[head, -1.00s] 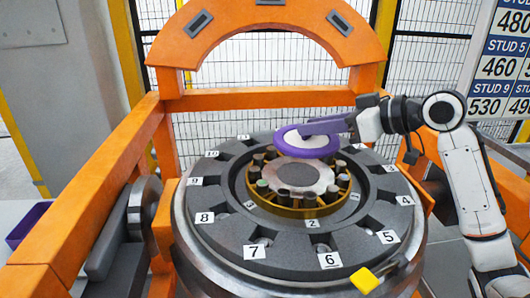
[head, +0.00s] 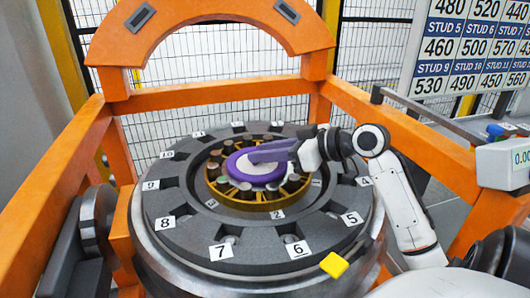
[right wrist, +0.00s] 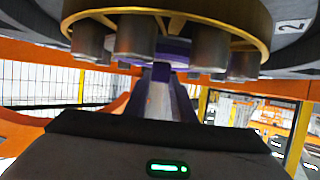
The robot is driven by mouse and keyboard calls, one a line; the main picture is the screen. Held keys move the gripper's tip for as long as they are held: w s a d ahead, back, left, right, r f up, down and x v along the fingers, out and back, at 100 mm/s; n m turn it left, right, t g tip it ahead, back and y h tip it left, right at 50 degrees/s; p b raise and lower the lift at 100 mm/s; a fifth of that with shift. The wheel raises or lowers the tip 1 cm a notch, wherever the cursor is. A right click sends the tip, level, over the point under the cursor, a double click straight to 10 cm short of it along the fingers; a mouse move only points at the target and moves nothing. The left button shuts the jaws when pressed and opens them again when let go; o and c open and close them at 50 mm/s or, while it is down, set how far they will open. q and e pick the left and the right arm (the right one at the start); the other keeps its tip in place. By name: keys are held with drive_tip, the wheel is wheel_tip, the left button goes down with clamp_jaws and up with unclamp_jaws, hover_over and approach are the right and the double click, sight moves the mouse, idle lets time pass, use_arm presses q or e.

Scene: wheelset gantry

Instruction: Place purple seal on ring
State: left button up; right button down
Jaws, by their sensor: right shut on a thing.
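The purple seal (head: 243,172) is a purple disc with a pale centre. In the head view it appears over the middle of the gold ring (head: 276,204), among the dark upright studs. My right gripper (head: 262,156) comes in from the right and is shut on the seal. In the right wrist view the gripper (right wrist: 165,72) reaches toward the seal (right wrist: 173,48), which is mostly hidden behind the studs. The gold ring (right wrist: 168,12) crosses the top of that view. I cannot tell whether the seal touches the ring. My left gripper is out of view.
A dark round plate (head: 190,240) with numbered labels surrounds the ring. An orange gantry frame (head: 215,95) stands around and behind it. A yellow block (head: 334,264) sits at the plate's front right edge. A number board (head: 480,50) is at the back right.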

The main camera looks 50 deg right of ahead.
drive_tip(key=c, duration=1.5)
unclamp_jaws()
drive_tip(key=v, duration=1.2)
drive_tip(key=shift+r+b, duration=0.1)
drive_tip(key=shift+b, duration=0.3)
